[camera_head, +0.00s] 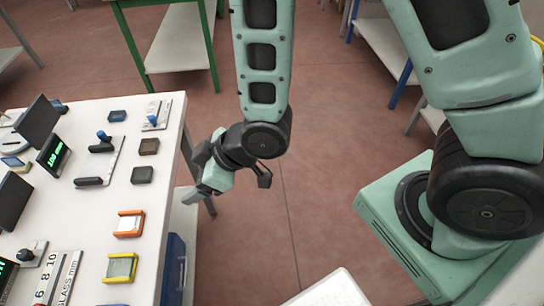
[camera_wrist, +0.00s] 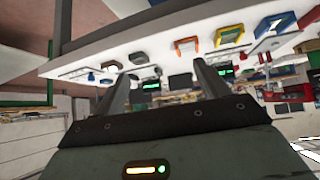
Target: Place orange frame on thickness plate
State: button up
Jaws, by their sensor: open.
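The orange frame (camera_head: 126,234) lies on the white worktop near its right edge in the head view. It also shows in the wrist view (camera_wrist: 187,44), upper middle. A pale plate marked "6 8 10" and "GLASS mm" (camera_head: 66,278) lies at the lower left of the head view; it looks like the thickness plate. My gripper (camera_head: 234,184) is off the worktop's right edge, to the upper right of the orange frame and apart from it. In the wrist view my gripper (camera_wrist: 162,72) has its two fingers spread, with nothing held between them.
A yellow frame (camera_head: 120,267) lies just below the orange one. Several small dark blocks, blue-knobbed fixtures and a green-lit display (camera_head: 53,155) stand on the worktop (camera_head: 178,135). A blue bin (camera_head: 174,270) sits beneath its edge.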

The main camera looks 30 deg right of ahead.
jog(key=s+d+r+m+g+h, duration=0.1)
jog(key=s+d+r+m+h, duration=0.1)
jog(key=r, duration=0.4)
jog(key=shift+s+d+r+g+h, duration=0.15)
jog(key=shift+s+d+g+h, duration=0.2)
jog(key=shift+d+h, duration=0.65)
jog(key=shift+o, duration=0.5)
jog(key=s+d+r+m+g+h, duration=0.2)
jog(key=s+d+r, duration=0.4)
jog(key=s, duration=0.4)
jog(key=shift+s+r+g+h, duration=0.3)
jog(key=shift+r+g+h, duration=0.1)
jog(key=shift+r+g, duration=0.25)
jog(key=shift+d, duration=0.1)
